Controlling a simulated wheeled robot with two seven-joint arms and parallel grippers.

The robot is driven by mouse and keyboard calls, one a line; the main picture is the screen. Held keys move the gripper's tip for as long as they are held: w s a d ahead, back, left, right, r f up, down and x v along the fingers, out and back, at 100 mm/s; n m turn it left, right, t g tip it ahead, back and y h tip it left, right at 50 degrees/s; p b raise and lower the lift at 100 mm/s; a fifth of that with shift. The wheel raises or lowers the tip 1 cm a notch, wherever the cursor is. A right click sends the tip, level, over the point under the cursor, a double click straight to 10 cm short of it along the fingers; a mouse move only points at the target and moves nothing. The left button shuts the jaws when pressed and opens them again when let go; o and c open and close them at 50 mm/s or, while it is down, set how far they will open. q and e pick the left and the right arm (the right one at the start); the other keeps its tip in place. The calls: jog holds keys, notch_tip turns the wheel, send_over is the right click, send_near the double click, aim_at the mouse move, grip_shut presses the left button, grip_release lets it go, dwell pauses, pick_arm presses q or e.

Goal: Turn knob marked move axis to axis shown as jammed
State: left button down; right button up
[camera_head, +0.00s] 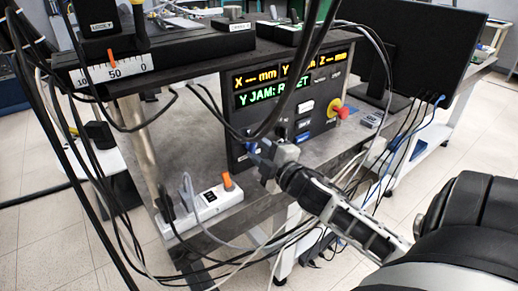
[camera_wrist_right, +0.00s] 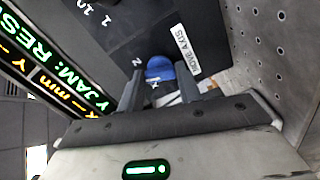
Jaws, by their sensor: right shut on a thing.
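The dark control panel (camera_head: 240,108) stands on the bench, and its display (camera_head: 272,95) reads "Y JAM: RESET" in green under yellow X, Y and Z readouts. The blue knob (camera_wrist_right: 160,68) sits on the panel beside the white "MOVE AXIS" label (camera_wrist_right: 186,48). My right gripper (camera_head: 264,160) is at the panel's lower left. In the right wrist view, its two fingers (camera_wrist_right: 160,88) are shut on the blue knob, one on each side. A letter like Z shows beside the knob; its pointer direction cannot be told. My left gripper is not in view.
A red emergency button (camera_head: 341,112) sticks out at the panel's right. A white power strip (camera_head: 208,203) with an orange switch lies below left. Black cables hang in front of the panel. A dark monitor (camera_head: 425,55) stands to the right.

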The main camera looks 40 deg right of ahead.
jog(key=shift+a+r+n+p, duration=0.15)
jog(key=shift+n+p, duration=0.3)
jog(key=shift+n, duration=1.25)
jog(key=shift+a, duration=0.1)
jog(key=o, duration=1)
jog(key=shift+s+f, duration=0.2)
jog(key=shift+s, duration=0.25)
jog(key=s, duration=0.5)
jog(key=s+a+b, duration=0.1)
jog(key=s, duration=0.4)
jog(key=s+b, duration=0.1)
jog(key=s, duration=0.4)
jog(key=shift+a+r, duration=0.15)
jog(key=shift+a, duration=0.2)
